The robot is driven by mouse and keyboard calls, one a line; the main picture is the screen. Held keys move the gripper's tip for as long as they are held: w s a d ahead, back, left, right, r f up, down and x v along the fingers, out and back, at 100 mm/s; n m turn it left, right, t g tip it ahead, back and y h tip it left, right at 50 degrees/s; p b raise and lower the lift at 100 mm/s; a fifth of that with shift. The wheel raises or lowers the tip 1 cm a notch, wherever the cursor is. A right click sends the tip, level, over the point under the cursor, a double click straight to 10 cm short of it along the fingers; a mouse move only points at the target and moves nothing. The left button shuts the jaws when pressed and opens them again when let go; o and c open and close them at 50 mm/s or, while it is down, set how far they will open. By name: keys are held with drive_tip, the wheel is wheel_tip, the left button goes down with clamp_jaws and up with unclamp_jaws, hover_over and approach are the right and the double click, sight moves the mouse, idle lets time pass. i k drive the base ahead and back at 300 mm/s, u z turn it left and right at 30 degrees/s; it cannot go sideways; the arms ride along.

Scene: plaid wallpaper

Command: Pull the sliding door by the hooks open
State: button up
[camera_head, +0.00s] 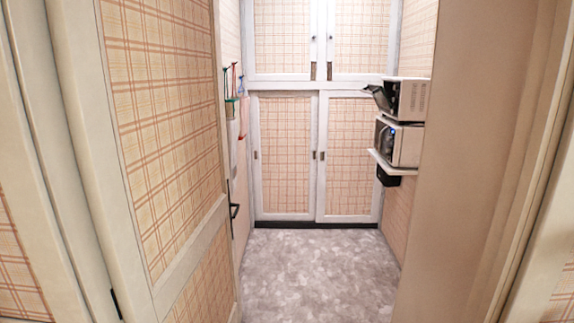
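At the far end of the narrow room stands a cupboard with two lower sliding doors, seen in the head view. The left sliding door (285,155) has a white frame, plaid panel and a small dark recessed pull (256,155) near its left edge. The right sliding door (349,157) has a similar pull near its left edge. Both doors look closed. Hooks with hanging items (232,85) in red, green and blue are on the left wall, close to the left sliding door. My gripper is not visible.
A hinged plaid door (165,130) with a black handle (234,208) stands open on the left. A doorway frame (485,160) is on the right. A shelf (389,163) with microwave-like appliances (405,140) juts from the right wall. The grey floor (315,275) is clear.

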sight(285, 124)
drive_tip(key=u, duration=0.1)
drive_tip(key=i, duration=7.05)
drive_tip(key=z, duration=0.05)
